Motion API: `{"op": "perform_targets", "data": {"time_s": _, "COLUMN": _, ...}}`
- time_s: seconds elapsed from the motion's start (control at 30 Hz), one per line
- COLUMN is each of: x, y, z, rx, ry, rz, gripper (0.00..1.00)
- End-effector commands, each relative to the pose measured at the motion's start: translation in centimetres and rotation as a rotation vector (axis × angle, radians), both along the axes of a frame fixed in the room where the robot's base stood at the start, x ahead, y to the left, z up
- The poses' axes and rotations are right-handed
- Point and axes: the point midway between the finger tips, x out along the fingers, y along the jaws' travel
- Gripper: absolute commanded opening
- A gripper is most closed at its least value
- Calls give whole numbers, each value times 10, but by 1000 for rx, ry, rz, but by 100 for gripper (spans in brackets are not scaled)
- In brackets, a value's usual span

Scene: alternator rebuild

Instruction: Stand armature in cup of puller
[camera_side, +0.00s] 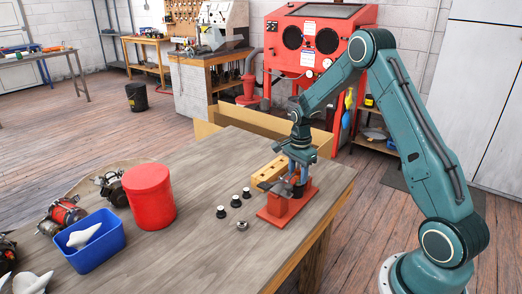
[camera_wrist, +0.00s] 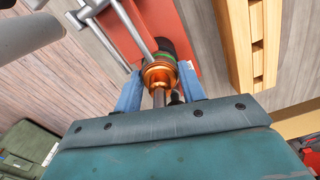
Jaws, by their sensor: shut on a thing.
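My gripper (camera_side: 299,180) is over the red puller (camera_side: 274,207) near the table's right edge. In the wrist view its two blue fingers (camera_wrist: 160,84) are shut on the armature (camera_wrist: 160,73), which shows a copper-coloured ring, a steel shaft and a dark far end. The armature's far end is over the puller's red base (camera_wrist: 184,22), beside the puller's metal rods (camera_wrist: 125,32). The cup is hidden, so I cannot tell whether the armature's end sits in it or is just above it. In the side view the armature is mostly hidden by the gripper and puller.
A wooden block with holes (camera_side: 269,172) lies just behind the puller. Several small black-and-white parts (camera_side: 235,201) and a small metal part (camera_side: 242,226) lie to its left. A red canister (camera_side: 149,198) and a blue bin (camera_side: 91,243) stand further left. The front middle of the table is clear.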

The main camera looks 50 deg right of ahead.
Motion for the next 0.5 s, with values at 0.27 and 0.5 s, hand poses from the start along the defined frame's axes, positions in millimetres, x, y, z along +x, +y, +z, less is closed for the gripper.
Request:
{"op": "perform_targets", "data": {"time_s": 0.27, "x": 1, "y": 0, "z": -1, "rx": -1, "ry": -2, "rz": 0, "gripper": 52}}
{"op": "perform_targets", "data": {"time_s": 0.5, "x": 0, "y": 0, "z": -1, "rx": 0, "ry": -1, "rz": 0, "gripper": 65}}
